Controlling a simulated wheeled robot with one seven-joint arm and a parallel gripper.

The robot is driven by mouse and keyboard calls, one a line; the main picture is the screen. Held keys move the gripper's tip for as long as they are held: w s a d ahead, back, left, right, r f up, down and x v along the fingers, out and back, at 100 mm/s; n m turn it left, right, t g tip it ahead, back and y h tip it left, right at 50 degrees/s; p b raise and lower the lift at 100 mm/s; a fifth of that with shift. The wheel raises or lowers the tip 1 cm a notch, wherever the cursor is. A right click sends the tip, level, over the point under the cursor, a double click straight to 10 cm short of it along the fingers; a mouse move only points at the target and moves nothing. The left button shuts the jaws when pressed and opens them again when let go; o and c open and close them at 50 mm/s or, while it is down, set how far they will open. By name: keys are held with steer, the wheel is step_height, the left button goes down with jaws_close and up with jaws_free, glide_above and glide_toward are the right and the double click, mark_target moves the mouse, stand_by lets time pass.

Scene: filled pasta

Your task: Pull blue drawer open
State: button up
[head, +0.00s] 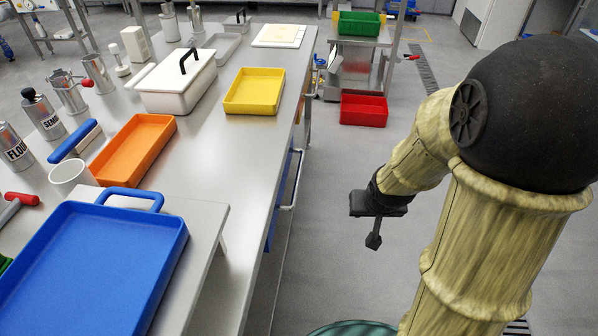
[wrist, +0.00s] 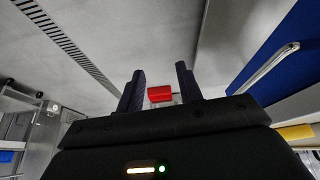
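The blue drawer (head: 272,228) is set in the side of the steel table, mostly hidden under the tabletop in the head view. Its metal bar handle (head: 296,180) sticks out past the table edge. In the wrist view the blue drawer front (wrist: 278,42) and its handle (wrist: 262,69) are at the right. My gripper (head: 373,240) is over the aisle, to the right of the handle and apart from it. In the wrist view my gripper (wrist: 160,69) has its two fingers spread with nothing between them; it is open and empty.
The steel tabletop (head: 225,150) carries a blue tray (head: 95,262), an orange tray (head: 137,150), a yellow tray (head: 255,92) and a white container (head: 177,85). A red bin (head: 363,110) is farther down the aisle. The floor (head: 330,190) between table and arm is clear.

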mark_target(300, 173)
steer(key=w+f+m+t+y+p, duration=0.2)
steer(key=w+t+y+p, duration=0.4)
steer(key=w, duration=0.6)
steer(key=s+m+y, duration=0.1)
steer(key=y, duration=0.1)
steer(key=s+m+g+y+p, duration=0.1)
steer(key=s+y, duration=0.1)
steer(key=y, duration=0.1)
steer(key=s+a+r+g+y, duration=0.1)
steer(key=s+y, duration=0.1)
steer(key=shift+m+y, duration=0.4)
steer(key=shift+w, duration=0.1)
steer(key=b+x, duration=0.2)
steer(key=x, duration=1.5)
steer(key=shift+w+a+f, duration=0.15)
steer(key=shift+a, duration=0.15)
steer(key=shift+c, duration=0.3)
jaws_close()
